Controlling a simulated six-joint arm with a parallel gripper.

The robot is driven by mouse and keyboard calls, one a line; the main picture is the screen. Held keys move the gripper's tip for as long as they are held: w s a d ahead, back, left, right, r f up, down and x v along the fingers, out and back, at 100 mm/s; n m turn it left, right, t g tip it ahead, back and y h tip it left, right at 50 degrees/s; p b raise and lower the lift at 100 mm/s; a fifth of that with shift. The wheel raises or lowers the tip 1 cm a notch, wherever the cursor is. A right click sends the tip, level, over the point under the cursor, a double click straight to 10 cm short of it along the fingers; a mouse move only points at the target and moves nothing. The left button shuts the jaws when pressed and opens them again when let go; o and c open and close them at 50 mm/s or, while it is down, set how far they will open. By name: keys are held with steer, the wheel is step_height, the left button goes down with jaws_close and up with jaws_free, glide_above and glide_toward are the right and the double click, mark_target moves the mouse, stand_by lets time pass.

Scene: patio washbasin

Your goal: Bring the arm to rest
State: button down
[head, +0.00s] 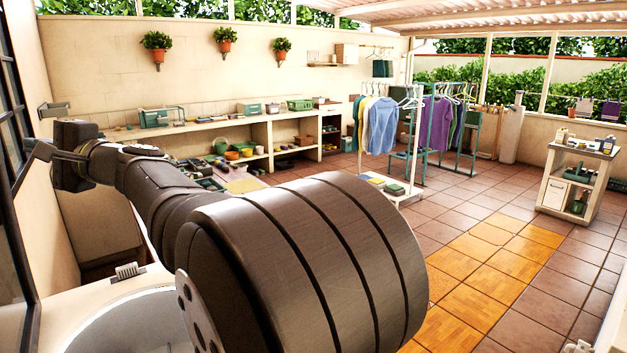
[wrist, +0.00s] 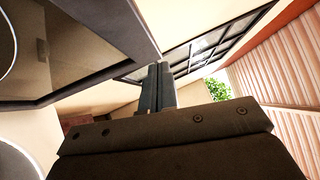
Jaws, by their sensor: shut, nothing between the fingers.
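My arm fills the front of the head view, from the large dark joint at the bottom middle up to the wrist at the left. In the wrist view my gripper (wrist: 158,88) points away from the camera. Its two dark fingers lie side by side with no clear gap, and nothing is held. In the head view the wrist end is close to the left wall and the dark-framed window (head: 12,130); the fingertips are hard to make out there.
The white washbasin (head: 85,318) is below my arm at the lower left. A metal wall bracket (head: 54,109) is near my wrist. A long shelf (head: 215,124), a clothes rack (head: 415,130) and a white cart (head: 578,185) stand farther off. The tiled floor between is clear.

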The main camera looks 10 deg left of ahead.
steer(key=s+a, duration=0.3)
steer(key=a, duration=0.2)
steer(key=w+d+f+m+y, duration=0.15)
steer(key=w+d+f, duration=0.35)
steer(key=w+d, duration=0.55)
steer(key=v, duration=0.9)
steer(key=s+a+r+n+t+h, duration=0.1)
steer(key=s+a+r+h, duration=0.1)
steer(key=s+a+h, duration=0.1)
steer(key=shift+s+a+r, duration=0.25)
steer(key=shift+s+r, duration=0.15)
steer(key=shift+s, duration=0.4)
steer(key=shift+w, duration=0.1)
steer(key=w+d+f+y, duration=0.3)
steer(key=w+d, duration=0.1)
steer(key=w, duration=0.1)
steer(key=x, duration=1)
steer(key=shift+s+m+g, duration=0.3)
steer(key=shift+s+m, duration=0.15)
steer(key=shift+s, duration=0.1)
